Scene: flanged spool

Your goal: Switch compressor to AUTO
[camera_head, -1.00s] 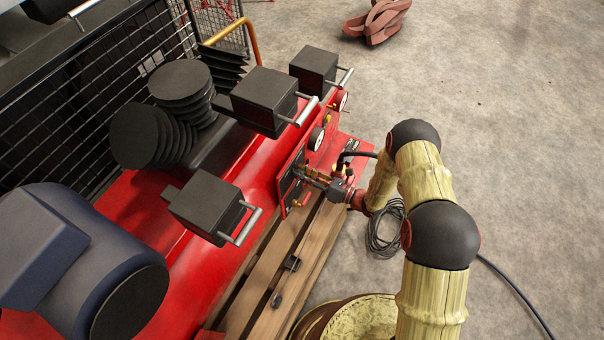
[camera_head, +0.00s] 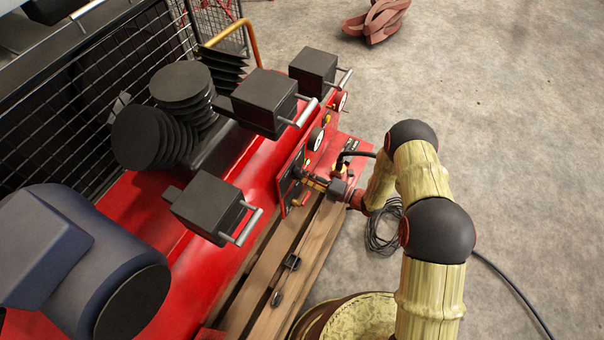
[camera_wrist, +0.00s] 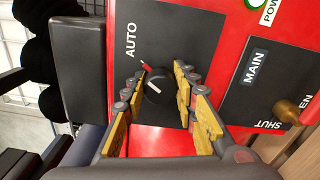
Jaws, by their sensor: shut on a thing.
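The red compressor (camera_head: 215,275) lies along the left of the head view. Its selector knob (camera_wrist: 156,88) is a round black knob on a black plate (camera_wrist: 185,35) in the wrist view, with a white line on its face and a small red mark at its upper left edge. The word AUTO (camera_wrist: 130,41) is printed above and to the left of the knob. My gripper (camera_wrist: 161,77) has its yellow-padded fingers on both sides of the knob and is shut on it. In the head view my gripper (camera_head: 312,181) reaches the panel from the right, hiding the knob.
Beside the knob is a MAIN plate (camera_wrist: 256,66) with a brass valve handle (camera_wrist: 287,110). A wooden pallet (camera_head: 265,275), coiled cable (camera_head: 383,235) and round drum (camera_head: 350,318) are close by. The floor at upper right is mostly clear.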

